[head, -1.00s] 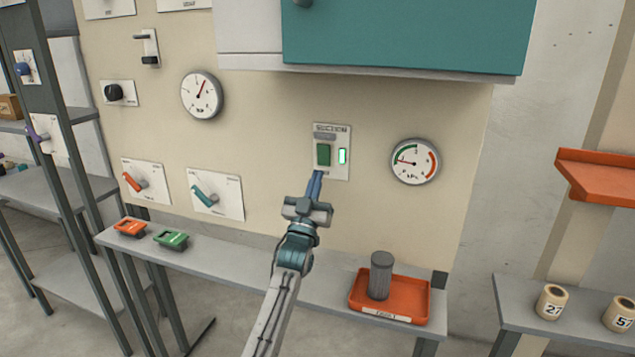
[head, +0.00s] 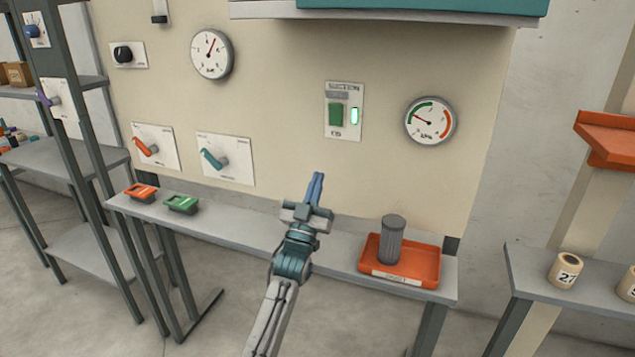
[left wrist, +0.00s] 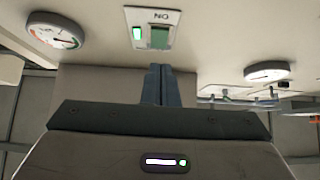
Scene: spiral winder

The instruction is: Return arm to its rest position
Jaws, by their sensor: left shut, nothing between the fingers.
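My left gripper (head: 315,188) is shut and empty, its blue-grey fingers pressed together and pointing up toward the wall panel. It stands below the suction switch plate (head: 343,112), clear of it in the head view. The plate has a green rocker and a lit green lamp. In the left wrist view the shut fingers (left wrist: 160,84) show below the upside-down switch plate (left wrist: 152,28). My right gripper is not in view.
A shelf (head: 230,226) runs below the panel, with an orange tray (head: 425,268) holding a grey cylinder (head: 392,240). Orange (head: 140,192) and green (head: 182,204) small trays stand at its left. A pressure gauge (head: 430,119) is right of the switch. A teal cabinet (head: 420,5) overhangs above.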

